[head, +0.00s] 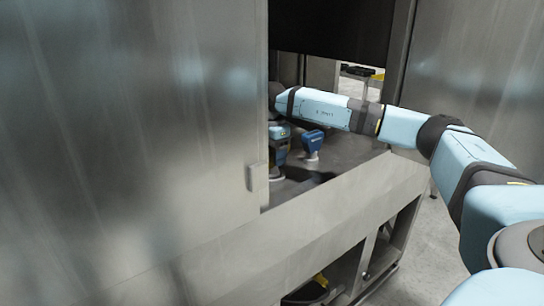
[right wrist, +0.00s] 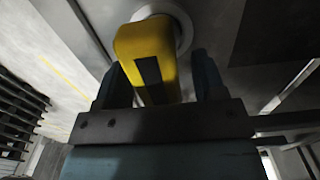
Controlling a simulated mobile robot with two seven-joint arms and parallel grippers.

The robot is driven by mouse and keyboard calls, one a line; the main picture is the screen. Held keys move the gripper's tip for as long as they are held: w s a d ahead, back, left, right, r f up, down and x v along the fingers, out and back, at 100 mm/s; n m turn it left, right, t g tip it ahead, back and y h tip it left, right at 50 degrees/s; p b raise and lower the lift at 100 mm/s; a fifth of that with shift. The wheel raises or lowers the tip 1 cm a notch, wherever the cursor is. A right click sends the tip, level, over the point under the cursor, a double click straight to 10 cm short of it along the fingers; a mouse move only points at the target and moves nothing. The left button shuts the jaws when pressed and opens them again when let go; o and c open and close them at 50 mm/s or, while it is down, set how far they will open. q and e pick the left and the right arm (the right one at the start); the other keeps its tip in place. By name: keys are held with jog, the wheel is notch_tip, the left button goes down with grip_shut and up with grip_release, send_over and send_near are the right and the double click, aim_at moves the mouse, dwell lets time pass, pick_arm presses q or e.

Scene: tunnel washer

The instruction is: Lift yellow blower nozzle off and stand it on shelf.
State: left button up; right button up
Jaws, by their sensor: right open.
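The yellow blower nozzle (right wrist: 148,45) shows in the right wrist view, with a dark patch on its near face. Its far end meets a pale round collar (right wrist: 178,18). My right gripper (right wrist: 160,78) is open, with one dark finger on each side of the nozzle. I cannot tell whether either finger touches it. In the head view my right arm reaches through the opening of the steel washer, and the right gripper (head: 278,153) is small and partly hidden by the left steel panel. The yellow nozzle cannot be made out there. My left gripper is not in view.
A dark blue nozzle-like piece (head: 314,141) stands on a pale round base just right of the gripper. The steel panel (head: 160,130) closes off the opening's left side, and a steel sill (head: 330,205) runs below. A dark bin (head: 305,292) with something yellow sits underneath.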

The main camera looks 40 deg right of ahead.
jog(key=shift+f, duration=0.7)
jog(key=shift+f, duration=0.15)
jog(key=c, duration=1.1)
jog(key=shift+c, duration=0.2)
